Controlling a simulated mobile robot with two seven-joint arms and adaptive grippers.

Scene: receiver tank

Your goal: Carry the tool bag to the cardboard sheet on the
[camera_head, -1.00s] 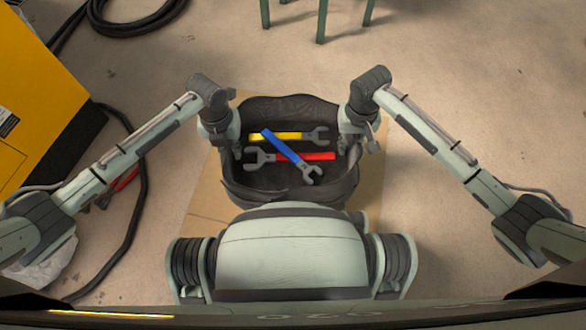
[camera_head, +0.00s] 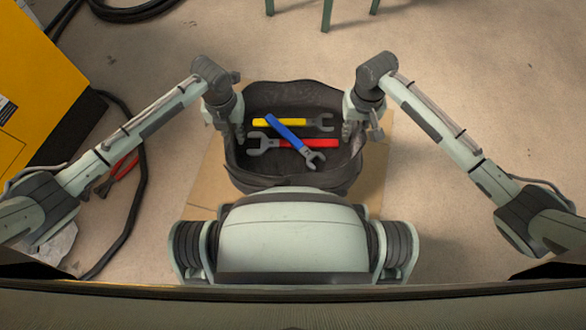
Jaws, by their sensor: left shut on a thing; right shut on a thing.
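The tool bag (camera_head: 290,178) is dark, open-topped and upright in the middle of the head view. Inside it lie a yellow wrench (camera_head: 280,122), a red wrench (camera_head: 310,143) and a blue wrench (camera_head: 284,131) across them. The tan cardboard sheet (camera_head: 205,190) lies on the floor under and around the bag. I cannot tell whether the bag touches it. My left gripper (camera_head: 238,136) is shut on the bag's left side and my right gripper (camera_head: 347,133) on its right side. The exact grips are partly hidden by my wrists. My own body hides the sheet's near part.
A yellow machine (camera_head: 35,85) with a dark base stands at the left. A black hose (camera_head: 137,205) runs along the floor beside it, near red-handled pliers (camera_head: 117,177). Green legs (camera_head: 327,14) show at the top. The floor on the right is clear.

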